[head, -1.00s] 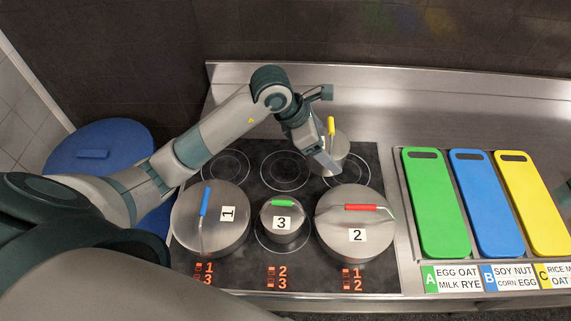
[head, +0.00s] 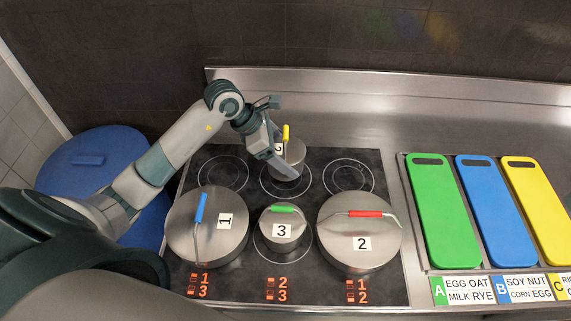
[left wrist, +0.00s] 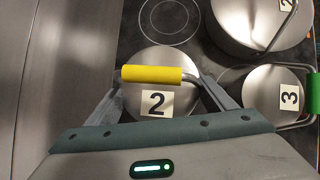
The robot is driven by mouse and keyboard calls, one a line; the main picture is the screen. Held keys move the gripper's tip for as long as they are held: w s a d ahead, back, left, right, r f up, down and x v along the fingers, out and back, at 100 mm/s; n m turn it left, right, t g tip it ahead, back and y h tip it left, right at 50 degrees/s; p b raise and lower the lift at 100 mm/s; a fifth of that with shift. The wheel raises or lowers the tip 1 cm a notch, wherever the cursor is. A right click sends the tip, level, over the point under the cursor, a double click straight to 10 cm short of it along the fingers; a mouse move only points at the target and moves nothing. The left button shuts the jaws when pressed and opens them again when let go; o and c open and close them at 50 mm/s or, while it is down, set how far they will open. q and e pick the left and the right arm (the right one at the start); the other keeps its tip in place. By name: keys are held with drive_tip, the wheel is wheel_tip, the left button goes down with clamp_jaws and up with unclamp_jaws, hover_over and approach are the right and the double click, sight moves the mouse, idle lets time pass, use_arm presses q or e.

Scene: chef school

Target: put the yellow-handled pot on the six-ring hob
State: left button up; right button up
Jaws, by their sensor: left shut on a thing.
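The yellow-handled pot (head: 293,154) is a small steel pot with a lid marked 2. It is at the back middle ring (head: 264,187) of the black six-ring hob (head: 318,190) in the head view. I cannot tell whether its base touches the glass. My left gripper (head: 279,152) is shut on the pot's yellow handle. In the left wrist view the yellow handle (left wrist: 155,74) lies across between the fingers, above the pot's round lid (left wrist: 160,58). My right gripper is not in view.
In the front row stand a large blue-handled pot (head: 180,228), a small green-handled pot (head: 281,235) and a large red-handled pot (head: 340,238). The back left ring (head: 222,174) and back right ring (head: 349,177) are bare. Green (head: 440,210), blue (head: 490,210) and yellow boards (head: 535,205) lie to the right.

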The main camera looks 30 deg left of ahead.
use_arm(q)
drive_tip(key=shift+f+b, duration=0.8)
drive_tip(key=shift+f, duration=1.15)
drive_tip(key=shift+f, duration=0.1)
drive_tip(key=shift+f+b, duration=0.1)
drive_tip(key=shift+b, duration=0.25)
drive_tip(key=o, duration=1.4)
